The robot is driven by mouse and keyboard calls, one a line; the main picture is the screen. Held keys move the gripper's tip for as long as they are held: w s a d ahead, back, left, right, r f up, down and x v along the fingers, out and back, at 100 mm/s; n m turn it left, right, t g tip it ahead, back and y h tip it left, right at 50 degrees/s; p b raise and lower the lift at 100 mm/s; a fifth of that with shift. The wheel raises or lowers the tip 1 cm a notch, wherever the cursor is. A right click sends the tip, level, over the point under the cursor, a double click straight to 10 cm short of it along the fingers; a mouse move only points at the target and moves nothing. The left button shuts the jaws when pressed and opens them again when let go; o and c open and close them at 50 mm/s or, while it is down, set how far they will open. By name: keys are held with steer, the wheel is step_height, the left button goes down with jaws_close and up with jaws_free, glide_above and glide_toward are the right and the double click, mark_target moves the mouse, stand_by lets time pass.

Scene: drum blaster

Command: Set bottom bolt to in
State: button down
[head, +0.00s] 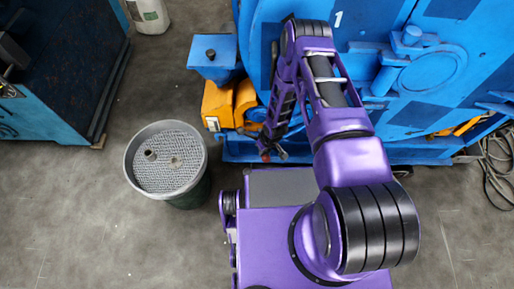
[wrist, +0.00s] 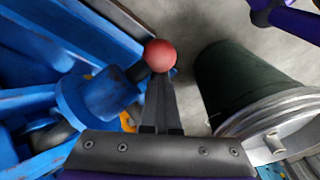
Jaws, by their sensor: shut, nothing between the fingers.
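A red ball knob (wrist: 160,56) on a short dark stem shows in the wrist view, just beyond my fingertips. The stem runs toward a blue cylindrical part (wrist: 92,98) of the machine; I take this to be the bottom bolt's handle, but cannot be sure. My gripper (wrist: 160,82) is shut and empty, its tips at or very near the knob's lower edge; contact cannot be told. In the head view my gripper (head: 271,146) is low in front of the blue machine (head: 450,75), and a small red spot (head: 265,157) shows beside it.
A dark green drum (head: 166,163) with a perforated top stands left of my base; it is at the right in the wrist view (wrist: 240,80). Yellow parts (head: 222,104) sit low on the machine. A blue cabinet (head: 60,70) stands far left. Cables (head: 497,165) lie at right.

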mark_target(269, 158)
steer(key=s+d+r, duration=0.2)
steer(key=d+r, duration=0.1)
steer(key=shift+s+d+p, duration=0.1)
steer(key=shift+s+p, duration=0.3)
steer(key=shift+s+d+r, duration=0.15)
steer(key=shift+d+r, duration=0.3)
steer(key=shift+d, duration=0.1)
steer(key=shift+s+d+r, duration=0.15)
steer(key=shift+d+r, duration=0.3)
steer(key=shift+d, duration=0.1)
steer(key=shift+r+p, duration=0.15)
steer(key=shift+p, duration=0.15)
